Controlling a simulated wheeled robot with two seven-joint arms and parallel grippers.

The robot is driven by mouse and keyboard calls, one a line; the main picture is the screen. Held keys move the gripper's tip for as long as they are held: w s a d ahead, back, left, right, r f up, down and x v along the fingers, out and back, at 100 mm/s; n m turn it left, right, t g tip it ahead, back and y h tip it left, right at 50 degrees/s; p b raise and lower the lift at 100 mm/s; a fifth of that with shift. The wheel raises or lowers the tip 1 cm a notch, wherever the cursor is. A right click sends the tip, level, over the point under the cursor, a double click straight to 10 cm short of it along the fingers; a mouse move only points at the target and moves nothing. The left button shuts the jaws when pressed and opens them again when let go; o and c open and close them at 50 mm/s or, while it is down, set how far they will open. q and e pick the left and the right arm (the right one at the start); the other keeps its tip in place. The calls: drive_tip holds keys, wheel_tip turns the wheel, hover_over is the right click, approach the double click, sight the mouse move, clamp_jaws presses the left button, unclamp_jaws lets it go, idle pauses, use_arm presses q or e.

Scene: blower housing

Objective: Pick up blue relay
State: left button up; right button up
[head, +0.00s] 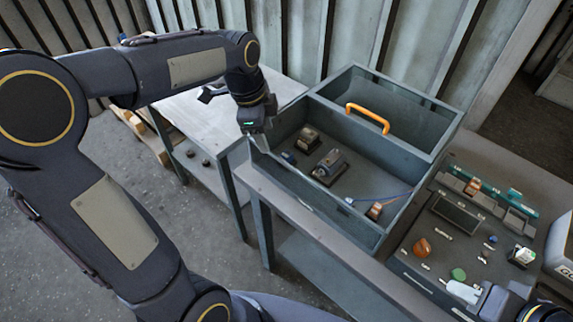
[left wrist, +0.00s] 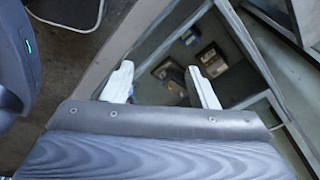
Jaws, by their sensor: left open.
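A small dark blue block, which looks like the blue relay (head: 288,157), lies on the floor of the grey open housing (head: 345,237), near its left wall.
A small tan-topped block (head: 308,139) and a grey motor-like part (head: 330,166) lie near the relay. A pale table (head: 195,110) is behind left.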

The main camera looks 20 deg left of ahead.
sight(288, 155)
use_arm(q)
drive_tip(key=w+f+m, duration=0.2)
drive_tip(key=w+f, duration=0.1)
drive_tip(key=w+d+f+m+g+y+b, duration=0.1)
drive_tip(key=w+f+m, duration=0.1)
drive_tip(key=w+f, duration=0.1)
drive_tip(key=w+f+m+b, duration=0.1)
drive_tip(key=w+f+m, duration=0.1)
drive_tip(key=f+m, duration=0.1)
drive_tip(key=shift+w+d+g, duration=0.3)
drive_tip(key=shift+w+d, duration=0.1)
drive_tip(key=shift+w+f+y, duration=0.2)
drive_tip(key=shift+f+y, duration=0.05)
drive_tip(key=shift+y, duration=0.05)
wheel_tip(288, 155, down, 8)
drive_tip(key=shift+d+r+p, duration=0.15)
drive_tip(key=shift+r+p, duration=0.05)
drive_tip(key=shift+p, duration=0.7)
drive_tip(key=c, duration=0.9)
use_arm(e)
drive_tip(key=shift+f, duration=0.6)
